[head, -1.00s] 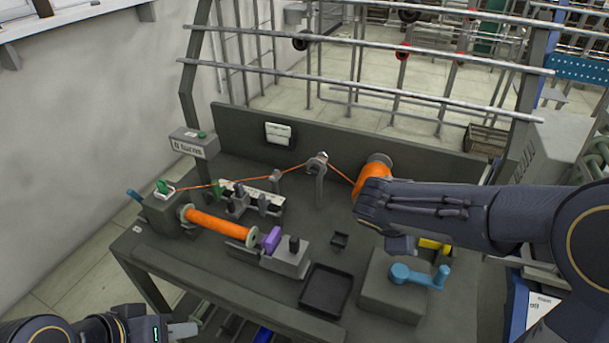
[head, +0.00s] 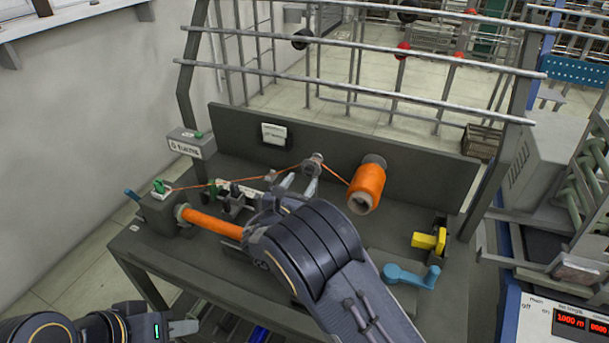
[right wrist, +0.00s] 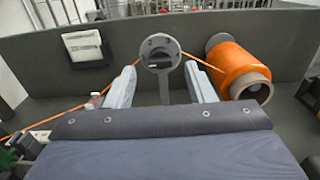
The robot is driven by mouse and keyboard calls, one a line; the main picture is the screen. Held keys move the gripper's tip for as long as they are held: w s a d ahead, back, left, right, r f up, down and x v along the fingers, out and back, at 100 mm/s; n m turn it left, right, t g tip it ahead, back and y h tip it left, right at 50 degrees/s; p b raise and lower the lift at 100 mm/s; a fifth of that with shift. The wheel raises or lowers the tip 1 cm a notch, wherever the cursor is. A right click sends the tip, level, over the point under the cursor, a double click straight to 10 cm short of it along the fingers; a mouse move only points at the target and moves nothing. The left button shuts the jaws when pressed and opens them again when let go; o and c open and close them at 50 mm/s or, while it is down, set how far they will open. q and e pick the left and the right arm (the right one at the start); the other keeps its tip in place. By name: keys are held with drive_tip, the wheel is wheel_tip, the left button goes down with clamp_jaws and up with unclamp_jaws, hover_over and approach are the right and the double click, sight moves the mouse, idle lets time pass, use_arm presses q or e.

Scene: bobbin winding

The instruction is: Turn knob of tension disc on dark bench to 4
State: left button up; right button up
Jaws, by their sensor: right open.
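The tension disc (head: 313,163) stands on a post on the dark bench (head: 150,248). In the right wrist view the disc (right wrist: 160,44) faces me, with a dark knob bar (right wrist: 162,65) lying roughly level across it. The markings on its face are too small to read surely. My right gripper (head: 299,185) is open and empty in front of the disc. In the right wrist view its fingers (right wrist: 160,85) are spread left and right below the disc face, apart from the knob. My left gripper (head: 184,327) is low at the left, away from the bench top; its jaw opening is unclear.
Orange thread runs through the disc from the orange spool (head: 367,187). A wound orange bobbin (head: 213,222) lies at left, partly behind my right arm. A blue crank (head: 411,275) and yellow part (head: 430,240) are at right. The bench's back panel (head: 420,175) rises behind the disc.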

sight(307, 173)
drive_tip(key=shift+x, duration=1.5)
drive_tip(key=c, duration=1)
drive_tip(key=shift+f+m+b, duration=0.2)
drive_tip(key=shift+m+b, duration=0.1)
drive_tip(key=shift+b, duration=0.1)
drive_tip(key=shift+s+d+r+m+b, duration=0.1)
drive_tip(key=shift+m+b, duration=1.55)
drive_tip(key=shift+b, duration=1.5)
drive_tip(key=shift+d+m+b, duration=0.1)
drive_tip(key=shift+m+b, duration=1.55)
drive_tip(key=shift+b, duration=1.5)
drive_tip(key=o, duration=1)
